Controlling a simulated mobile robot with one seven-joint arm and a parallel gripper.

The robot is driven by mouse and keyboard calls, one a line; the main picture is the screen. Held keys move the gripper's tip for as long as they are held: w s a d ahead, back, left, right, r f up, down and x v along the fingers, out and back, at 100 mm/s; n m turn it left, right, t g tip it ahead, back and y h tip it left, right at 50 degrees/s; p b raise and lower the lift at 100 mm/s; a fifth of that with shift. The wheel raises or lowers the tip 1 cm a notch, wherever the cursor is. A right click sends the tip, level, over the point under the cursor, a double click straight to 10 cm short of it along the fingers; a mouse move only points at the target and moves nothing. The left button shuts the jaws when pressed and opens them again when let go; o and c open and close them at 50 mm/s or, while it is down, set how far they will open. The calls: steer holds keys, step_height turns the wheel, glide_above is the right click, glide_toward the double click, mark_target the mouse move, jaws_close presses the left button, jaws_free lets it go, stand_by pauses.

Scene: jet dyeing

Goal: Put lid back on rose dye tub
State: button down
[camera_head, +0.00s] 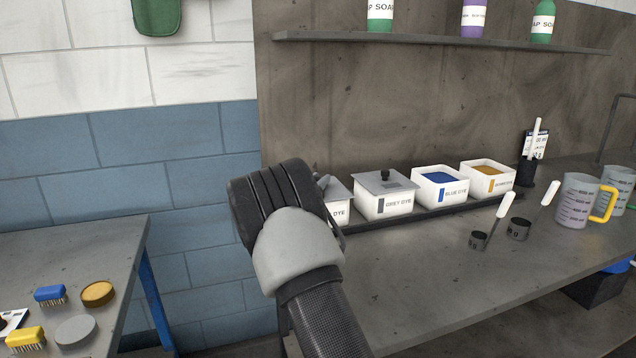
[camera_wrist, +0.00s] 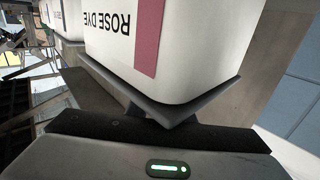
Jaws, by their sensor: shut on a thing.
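The rose dye tub (camera_wrist: 190,40) is white with a pink stripe and shows large and inverted in the wrist view. In the head view a white tub (camera_head: 341,212) with only "DYE" readable stands partly behind my arm. A grey square lid (camera_wrist: 208,104) lies across the tub's mouth, its corner towards the wrist camera, with no clear gap to the wall. In the head view a grey lid edge (camera_head: 337,188) shows over that tub. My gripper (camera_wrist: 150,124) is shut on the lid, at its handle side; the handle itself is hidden.
The grey dye tub (camera_head: 384,205) with its knobbed lid stands just to the right. The open blue (camera_head: 440,195) and orange (camera_head: 487,185) tubs follow on the same dark tray (camera_head: 425,213). Small cups, scoops and jugs (camera_head: 577,205) stand at the right.

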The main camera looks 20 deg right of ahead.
steer(key=shift+f, duration=0.15)
steer(key=c, duration=1.5)
jaws_free()
steer(key=shift+c, duration=0.2)
